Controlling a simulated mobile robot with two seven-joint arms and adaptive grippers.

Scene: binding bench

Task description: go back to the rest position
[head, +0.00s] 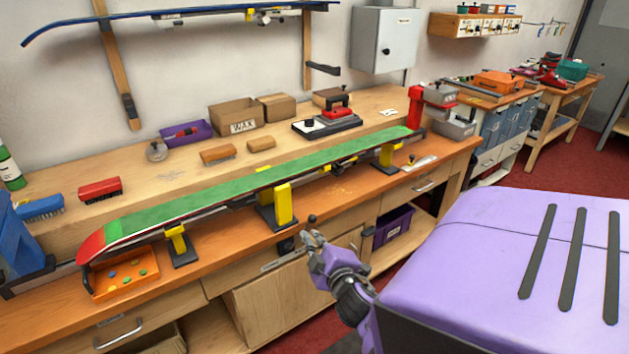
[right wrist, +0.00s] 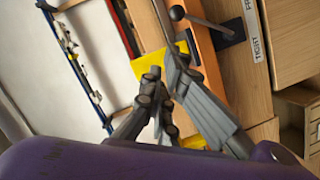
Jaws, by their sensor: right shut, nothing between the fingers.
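My right gripper (head: 309,240) is in front of the bench's front edge, left of my purple body. It is shut with nothing between its fingers. In the right wrist view the closed fingers (right wrist: 163,82) point up toward the bench front. A lever with a black ball knob (right wrist: 177,13) stands just beyond the fingertips; the knob also shows in the head view (head: 312,218). I cannot tell whether the fingers touch the lever. My left gripper is not in view.
A green ski (head: 250,182) with a red tip lies base up on yellow vises (head: 284,204) along the wooden bench (head: 225,256). An orange tray (head: 125,275) sits under its tip. An iron (head: 337,113) and brushes lie behind. Red floor (head: 502,165) shows at right.

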